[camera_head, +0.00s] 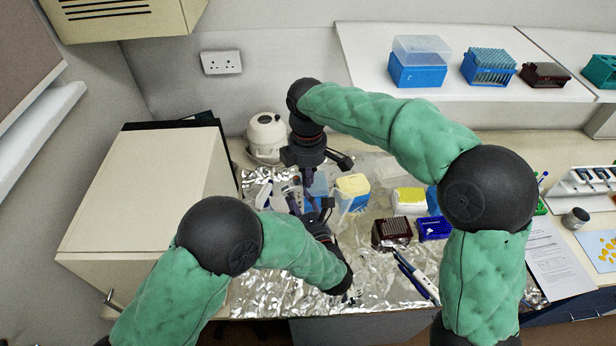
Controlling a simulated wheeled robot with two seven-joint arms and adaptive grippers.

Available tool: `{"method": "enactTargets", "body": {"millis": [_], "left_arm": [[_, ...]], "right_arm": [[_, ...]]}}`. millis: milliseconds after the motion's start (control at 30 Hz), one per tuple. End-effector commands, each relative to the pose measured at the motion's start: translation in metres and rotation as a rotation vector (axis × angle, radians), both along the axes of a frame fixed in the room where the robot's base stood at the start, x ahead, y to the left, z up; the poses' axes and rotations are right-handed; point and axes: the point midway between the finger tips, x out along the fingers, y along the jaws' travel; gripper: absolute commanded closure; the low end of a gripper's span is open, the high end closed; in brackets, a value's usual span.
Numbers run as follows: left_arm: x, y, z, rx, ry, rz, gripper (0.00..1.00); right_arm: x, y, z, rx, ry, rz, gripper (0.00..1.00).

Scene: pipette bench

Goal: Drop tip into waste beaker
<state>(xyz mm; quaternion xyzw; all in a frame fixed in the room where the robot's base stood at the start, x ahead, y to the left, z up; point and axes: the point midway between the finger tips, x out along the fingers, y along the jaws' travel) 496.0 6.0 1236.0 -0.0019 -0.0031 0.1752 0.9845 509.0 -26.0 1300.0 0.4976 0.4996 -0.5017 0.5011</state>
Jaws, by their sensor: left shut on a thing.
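My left gripper (318,206) is over the foil-covered bench, near the centre left of the head view. It is shut on what looks like a pipette (292,202), a slim dark and pale piece mostly hidden by the gripper and arm. My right gripper (308,186) points down just above and beside the left one. Its fingers are too small and overlapped to read. I cannot clearly make out the waste beaker or a tip; a clear container (346,204) stands just right of the grippers.
A white rounded device (266,137) stands behind. Tip boxes (488,67) line the shelf.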

Motion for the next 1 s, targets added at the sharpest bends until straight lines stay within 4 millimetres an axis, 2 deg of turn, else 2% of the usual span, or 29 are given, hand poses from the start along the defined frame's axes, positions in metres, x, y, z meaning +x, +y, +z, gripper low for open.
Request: {"method": "enactTargets", "body": {"millis": [1000], "left_arm": [[-0.001,-0.001,-0.002,0.002,0.005,-0.004,1.0]], "right_arm": [[0.001,0.002,0.014,0.006,-0.004,-0.001,1.0]]}}
